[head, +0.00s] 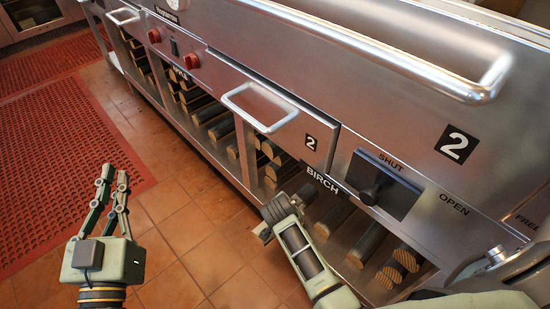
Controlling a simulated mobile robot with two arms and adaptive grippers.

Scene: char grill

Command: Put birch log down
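Dark-barked logs with pale cut ends (407,257) lie on the low shelf below the BIRCH label (322,180). More logs (272,150) are stacked in the bay just left of the label. My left gripper (114,173) is at the lower left over the tiled floor, pointing up the picture. Its fingers are parted with nothing between them, and it is well apart from the logs. My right arm reaches in from the lower right, and its end (275,214) is in front of the birch shelf. Its fingers do not show clearly, and I cannot tell whether it holds a log.
The steel grill cabinet (345,95) runs diagonally across the view, with bar handles (262,108) and a black SHUT/OPEN knob (378,188) sticking out. Red perforated mats (60,150) lie at left. The tiled floor (190,215) between mat and cabinet is clear.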

